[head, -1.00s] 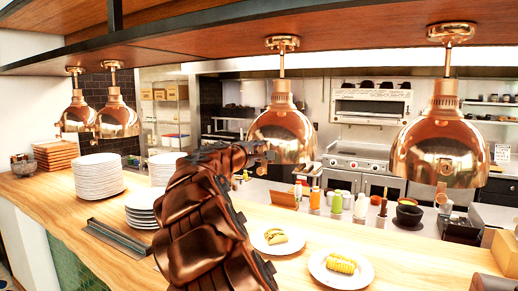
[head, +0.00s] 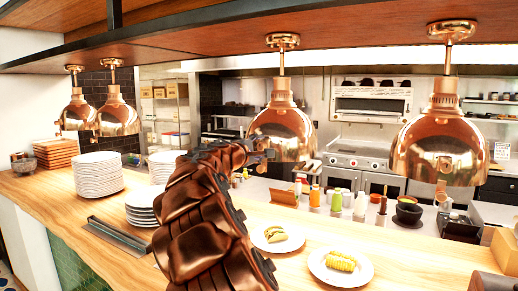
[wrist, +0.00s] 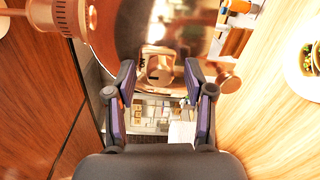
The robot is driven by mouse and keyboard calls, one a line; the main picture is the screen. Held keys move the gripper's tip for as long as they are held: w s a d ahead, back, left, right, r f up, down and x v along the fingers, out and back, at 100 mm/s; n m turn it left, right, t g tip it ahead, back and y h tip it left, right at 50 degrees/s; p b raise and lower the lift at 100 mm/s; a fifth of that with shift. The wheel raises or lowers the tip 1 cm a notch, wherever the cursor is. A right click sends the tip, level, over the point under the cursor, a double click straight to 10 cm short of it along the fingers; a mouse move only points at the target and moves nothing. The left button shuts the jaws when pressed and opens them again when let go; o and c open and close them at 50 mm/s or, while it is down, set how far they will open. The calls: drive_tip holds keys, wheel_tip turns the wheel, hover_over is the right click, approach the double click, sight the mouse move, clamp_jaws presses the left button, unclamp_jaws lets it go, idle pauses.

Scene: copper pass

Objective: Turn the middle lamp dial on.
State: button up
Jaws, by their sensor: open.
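The middle copper heat lamp (head: 282,122) hangs from the shelf in the head view, with my gripper (head: 262,156) in front of its lower left part. In the wrist view the lamp's shiny dome (wrist: 150,25) fills the top, lying sideways. A round copper dial (wrist: 230,84) on a short stem shows at the dome's lower rim, just right of my right finger and outside the jaws. My gripper (wrist: 160,84) is open and empty, its two fingers apart.
A right copper lamp (head: 440,145) and two left lamps (head: 117,117) hang along the same shelf (head: 200,45). Below, the wooden counter (head: 400,265) holds plate stacks (head: 98,175), a plate with corn (head: 340,283) and a plated taco (head: 277,246). Bottles stand behind.

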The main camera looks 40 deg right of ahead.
drive_tip(key=v, duration=1.2)
idle(0.3)
drive_tip(key=shift+f, duration=0.1)
drive_tip(key=s+a+f+m+g+y, duration=0.2)
drive_tip(key=s+a+f+m+y, duration=0.15)
drive_tip(key=s+f, duration=0.6)
drive_tip(key=s+a+f+m+g+y, duration=0.2)
drive_tip(key=s+a+f+y, duration=0.25)
drive_tip(key=s+f, duration=0.45)
drive_tip(key=s+a+f+g+y, duration=0.1)
drive_tip(key=s+a+f+y, duration=0.2)
drive_tip(key=s+a+f, duration=0.2)
drive_tip(key=s+a+f+g+y, duration=0.1)
drive_tip(key=s+a+f+y, duration=0.2)
drive_tip(key=a, duration=0.8)
drive_tip(key=s+a+f+g+y, duration=0.1)
drive_tip(key=s+a+f+y, duration=0.1)
drive_tip(key=s+a+f, duration=0.5)
drive_tip(key=shift+s+a+f+y, duration=0.35)
drive_tip(key=shift+s+a, duration=0.25)
drive_tip(key=shift+s, duration=0.2)
